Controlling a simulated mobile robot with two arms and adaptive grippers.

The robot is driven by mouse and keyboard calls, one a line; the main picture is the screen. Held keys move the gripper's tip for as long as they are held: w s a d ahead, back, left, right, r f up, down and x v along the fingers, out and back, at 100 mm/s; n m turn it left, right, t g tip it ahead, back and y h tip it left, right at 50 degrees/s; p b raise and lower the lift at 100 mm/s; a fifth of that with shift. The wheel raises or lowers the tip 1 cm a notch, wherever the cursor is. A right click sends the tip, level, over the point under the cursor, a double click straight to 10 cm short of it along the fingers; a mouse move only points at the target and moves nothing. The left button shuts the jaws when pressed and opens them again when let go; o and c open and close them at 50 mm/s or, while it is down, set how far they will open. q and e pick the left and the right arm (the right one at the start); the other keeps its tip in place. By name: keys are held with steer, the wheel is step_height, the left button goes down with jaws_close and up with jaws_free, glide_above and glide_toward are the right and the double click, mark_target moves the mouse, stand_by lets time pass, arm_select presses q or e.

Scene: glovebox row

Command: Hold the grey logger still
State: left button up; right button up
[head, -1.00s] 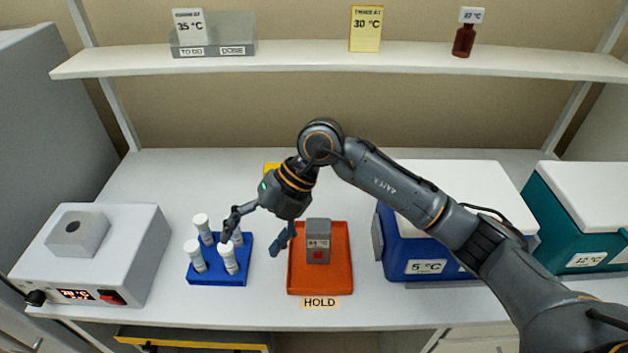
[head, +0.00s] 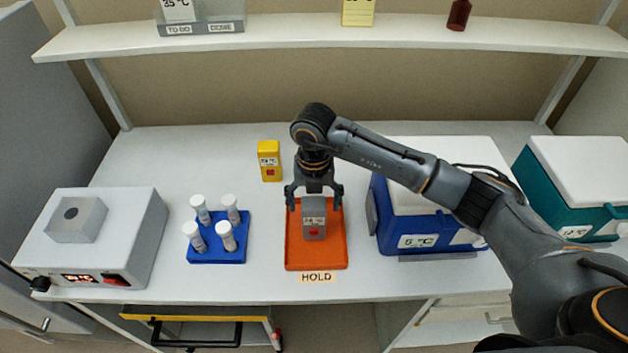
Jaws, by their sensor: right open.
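The grey logger (head: 314,220) stands upright in the orange tray (head: 316,262), which has a HOLD label (head: 316,278) at its front edge. The logger has a small display and a red button on its front. My right gripper (head: 314,200) is open, pointing down at the logger's upper end, with one finger to each side of it. I cannot tell whether the fingers touch the logger. My left gripper is not in view.
A yellow logger (head: 270,161) stands behind the tray to the left. A blue rack (head: 217,253) with several white-capped tubes is left of the tray. A blue cooler (head: 405,238) is close on the right, and a grey heater box (head: 135,245) is far left.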

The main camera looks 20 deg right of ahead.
mark_target(314, 232)
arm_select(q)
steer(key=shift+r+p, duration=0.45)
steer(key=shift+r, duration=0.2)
arm_select(e)
steer(key=shift+f, duration=2.1)
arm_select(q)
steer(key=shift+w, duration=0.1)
arm_select(e)
steer(key=shift+c, duration=0.2)
steer(key=c, duration=1.3)
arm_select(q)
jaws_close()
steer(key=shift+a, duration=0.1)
